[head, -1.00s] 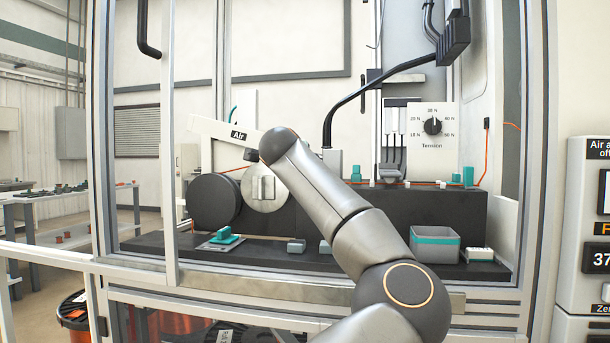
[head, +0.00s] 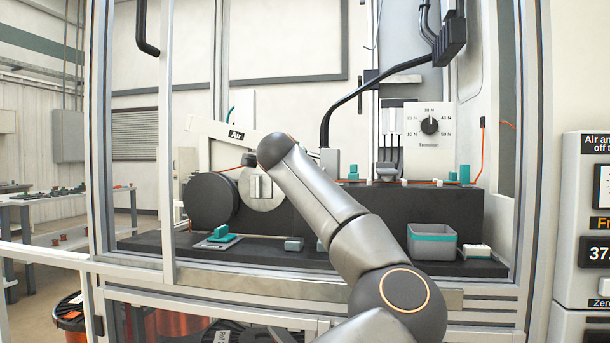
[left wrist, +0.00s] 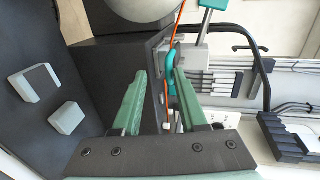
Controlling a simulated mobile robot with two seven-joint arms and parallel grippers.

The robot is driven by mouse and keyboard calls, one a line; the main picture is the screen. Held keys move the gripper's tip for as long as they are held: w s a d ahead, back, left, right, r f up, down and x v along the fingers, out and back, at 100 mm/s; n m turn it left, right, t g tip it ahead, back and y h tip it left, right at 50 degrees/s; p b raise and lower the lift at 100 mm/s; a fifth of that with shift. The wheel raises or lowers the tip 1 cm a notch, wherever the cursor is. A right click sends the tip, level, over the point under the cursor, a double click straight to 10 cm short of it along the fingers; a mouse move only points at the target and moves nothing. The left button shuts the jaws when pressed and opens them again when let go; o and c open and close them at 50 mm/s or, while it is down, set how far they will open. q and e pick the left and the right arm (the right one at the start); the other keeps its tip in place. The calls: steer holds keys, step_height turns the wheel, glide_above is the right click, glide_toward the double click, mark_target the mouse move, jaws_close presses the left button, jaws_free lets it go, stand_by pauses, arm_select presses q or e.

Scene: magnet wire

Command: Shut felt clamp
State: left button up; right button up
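Along the orange wire in the left wrist view, a curved teal piece (left wrist: 171,72) sits beside the right fingertip; it may be the felt clamp. A teal-topped lever on a pale post (left wrist: 207,14) stands just above it. In the head view a small teal part (head: 353,172) stands on the dark block along the wire, and I cannot tell whether it is the same piece. My left gripper (left wrist: 160,72) has its green fingers apart, with the wire and dark block seen between them. Contact is unclear.
The dark block (head: 400,207) carries the wire below the Tension dial (head: 429,125). A grey-teal bin (head: 432,242) and small grey blocks (head: 293,244) stand on the lower shelf. Frame posts (head: 166,140) border the opening.

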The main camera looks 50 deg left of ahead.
arm_select(q)
steer(key=shift+o, duration=0.4)
steer(key=shift+w, duration=0.1)
steer(key=p+v, duration=0.1)
steer(key=v, duration=1.1)
steer(key=shift+s, duration=0.25)
